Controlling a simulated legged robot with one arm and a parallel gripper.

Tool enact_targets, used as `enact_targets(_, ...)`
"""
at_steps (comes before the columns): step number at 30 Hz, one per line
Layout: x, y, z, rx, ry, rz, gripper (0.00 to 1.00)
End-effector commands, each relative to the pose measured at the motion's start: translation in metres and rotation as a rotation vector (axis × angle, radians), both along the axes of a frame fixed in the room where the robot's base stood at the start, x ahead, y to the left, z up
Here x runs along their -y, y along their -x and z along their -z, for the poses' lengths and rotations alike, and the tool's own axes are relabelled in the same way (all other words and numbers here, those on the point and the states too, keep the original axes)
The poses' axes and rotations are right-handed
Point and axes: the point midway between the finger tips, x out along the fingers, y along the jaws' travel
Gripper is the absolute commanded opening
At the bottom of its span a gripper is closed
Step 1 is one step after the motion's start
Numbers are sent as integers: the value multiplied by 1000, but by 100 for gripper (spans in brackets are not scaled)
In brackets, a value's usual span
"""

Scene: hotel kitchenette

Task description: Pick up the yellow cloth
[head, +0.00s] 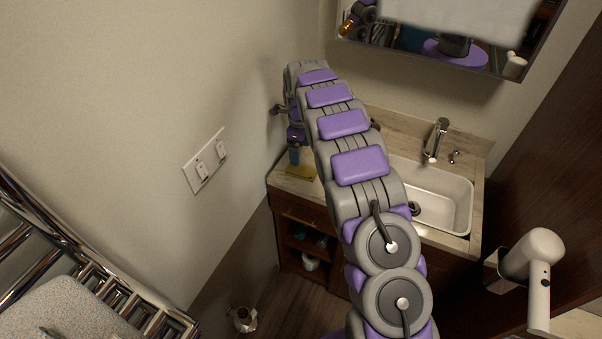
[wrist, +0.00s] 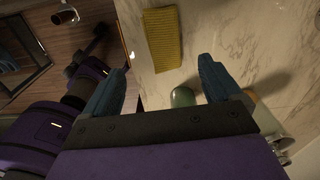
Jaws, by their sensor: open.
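The yellow cloth (wrist: 163,38) lies flat on the marble-look counter (wrist: 230,30) in the wrist view, a ribbed rectangle near its edge. It also shows in the head view (head: 301,172) at the counter's left end, partly hidden by my arm. My gripper (wrist: 160,75) is open, its two blue fingers spread, with nothing between them. The cloth lies beyond the fingertips in the wrist view, roughly in line with the gap. In the head view my gripper (head: 295,150) is over the left end of the counter, mostly hidden.
A green rounded object (wrist: 183,97) stands on the counter by the right finger. A white sink (head: 445,197) with a faucet (head: 436,139) is to the right. The wall with a switch plate (head: 206,160) is close on the left. A mirror (head: 440,35) hangs above.

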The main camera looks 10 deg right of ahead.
Motion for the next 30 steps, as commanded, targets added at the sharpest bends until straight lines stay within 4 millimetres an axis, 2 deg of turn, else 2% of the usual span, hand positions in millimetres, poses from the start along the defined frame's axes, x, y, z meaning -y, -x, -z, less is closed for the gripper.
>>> enact_targets(1, 2, 0, 13, -2, -1, 1, 92)
enact_targets(6, 8, 1, 41, -4, -6, 3, 92)
enact_targets(13, 10, -1, 54, -2, -8, 3, 92)
enact_targets(21, 1, -6, 92, -1, -3, 1, 92)
enact_targets(24, 0, -6, 98, 2, -3, 0, 92)
enact_targets(30, 4, -6, 97, 1, -6, 2, 92)
